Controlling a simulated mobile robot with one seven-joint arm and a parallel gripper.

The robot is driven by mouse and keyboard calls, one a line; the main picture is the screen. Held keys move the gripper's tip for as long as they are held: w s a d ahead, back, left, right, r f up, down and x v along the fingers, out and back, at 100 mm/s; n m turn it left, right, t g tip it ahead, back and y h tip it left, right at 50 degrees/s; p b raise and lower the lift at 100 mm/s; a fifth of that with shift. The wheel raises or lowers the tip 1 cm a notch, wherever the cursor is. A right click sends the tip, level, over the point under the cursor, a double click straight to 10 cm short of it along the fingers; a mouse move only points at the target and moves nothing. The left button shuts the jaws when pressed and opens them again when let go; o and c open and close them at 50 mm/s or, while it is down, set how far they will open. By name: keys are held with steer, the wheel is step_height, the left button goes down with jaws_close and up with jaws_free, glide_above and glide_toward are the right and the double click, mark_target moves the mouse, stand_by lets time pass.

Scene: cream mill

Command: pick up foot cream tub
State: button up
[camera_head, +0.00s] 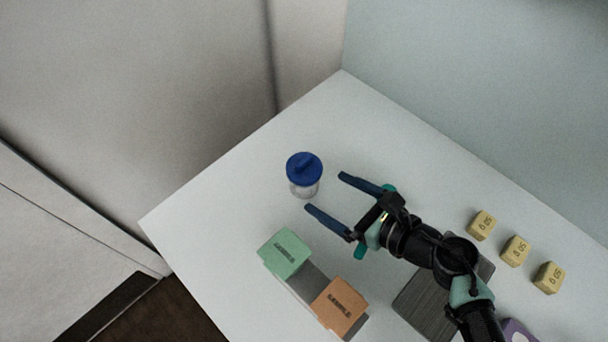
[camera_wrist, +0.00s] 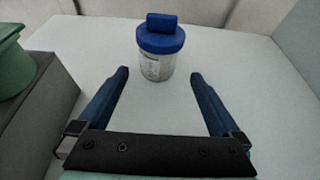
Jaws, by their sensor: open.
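A small clear tub with a blue lid (camera_head: 304,172) stands upright on the white table, towards its far left corner. I take it to be the foot cream tub, but its label is too small to read. My gripper (camera_head: 323,192) is open, with its two blue fingers pointing at the tub from the lower right. In the wrist view the tub (camera_wrist: 159,50) stands just beyond the fingertips, roughly centred between them. My gripper (camera_wrist: 160,75) is empty there, and the tub appears apart from both fingers.
A green block (camera_head: 285,252) and an orange block (camera_head: 339,306) sit on a dark grey stand at the lower left of my gripper. Several yellow blocks (camera_head: 515,250) stand to the right. The white table (camera_head: 345,110) is bare behind the tub, up to the walls.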

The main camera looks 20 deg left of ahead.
mark_target(315, 187)
steer(key=x, duration=0.3)
steer(key=p+x, duration=0.1)
steer(key=x, duration=0.3)
steer(key=shift+s+a+p, duration=0.15)
steer(key=shift+a+p, duration=0.05)
steer(key=shift+p, duration=0.2)
steer(key=shift+w+a+f, duration=0.2)
steer(key=shift+a, duration=0.15)
jaws_close()
